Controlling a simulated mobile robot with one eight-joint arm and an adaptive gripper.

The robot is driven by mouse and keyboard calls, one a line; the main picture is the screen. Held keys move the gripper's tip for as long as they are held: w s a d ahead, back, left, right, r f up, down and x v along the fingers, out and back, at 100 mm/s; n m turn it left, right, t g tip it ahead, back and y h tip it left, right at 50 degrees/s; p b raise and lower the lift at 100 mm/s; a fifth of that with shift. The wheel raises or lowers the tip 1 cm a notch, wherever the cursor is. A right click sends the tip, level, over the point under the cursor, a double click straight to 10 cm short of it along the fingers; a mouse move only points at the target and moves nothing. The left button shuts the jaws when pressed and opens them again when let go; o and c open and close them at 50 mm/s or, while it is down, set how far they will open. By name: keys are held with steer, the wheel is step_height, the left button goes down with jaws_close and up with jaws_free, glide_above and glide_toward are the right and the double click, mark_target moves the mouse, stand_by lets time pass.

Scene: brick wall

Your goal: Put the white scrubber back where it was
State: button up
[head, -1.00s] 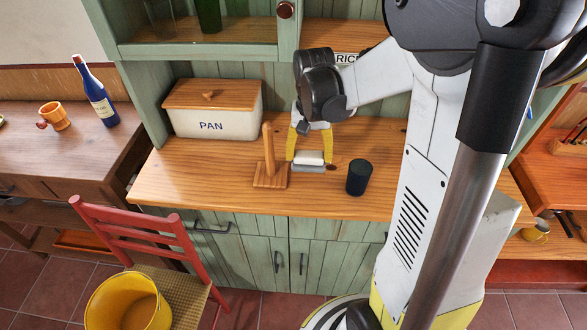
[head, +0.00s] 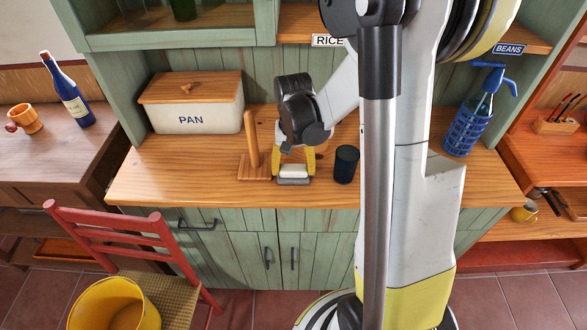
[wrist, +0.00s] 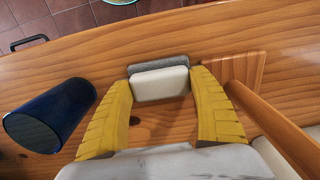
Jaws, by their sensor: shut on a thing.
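The white scrubber (head: 293,172) is a small white block with a grey pad along its lower side. It is at the wooden counter (head: 200,190) of the green cupboard, close to the surface; I cannot tell if it touches. My gripper (head: 293,168) reaches down with its yellow fingers on either side of the scrubber and is shut on it. In the wrist view the scrubber (wrist: 161,84) sits between the fingertips of my gripper (wrist: 160,90), with the grey pad toward the counter's front edge.
A wooden upright holder (head: 252,150) on a square base stands just left of my gripper. A dark blue cup (head: 345,164) stands just right. A red chair (head: 110,232) stands in front.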

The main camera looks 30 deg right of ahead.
mark_target(293, 168)
steer(key=o, duration=1.1)
step_height(293, 168, up, 12)
steer(key=p, duration=0.4)
steer(key=s+a+r+n+t, duration=0.2)
steer(key=s+a+r, duration=0.1)
steer(key=a, duration=0.1)
steer(key=s+a+r+n+t, duration=0.2)
steer(key=s+a+r, duration=0.1)
steer(key=s+a, duration=0.1)
steer(key=s+a+r+n+t, duration=0.2)
steer(key=s+a+r+t, duration=0.1)
steer(key=a, duration=0.2)
steer(key=shift+s+a+n, duration=0.2)
steer(key=shift+s+n, duration=0.1)
steer(key=shift+n, duration=0.1)
steer(key=shift+f, duration=0.1)
step_height(293, 168, down, 2)
steer(key=shift+f+b, duration=0.1)
steer(key=shift+b, duration=0.85)
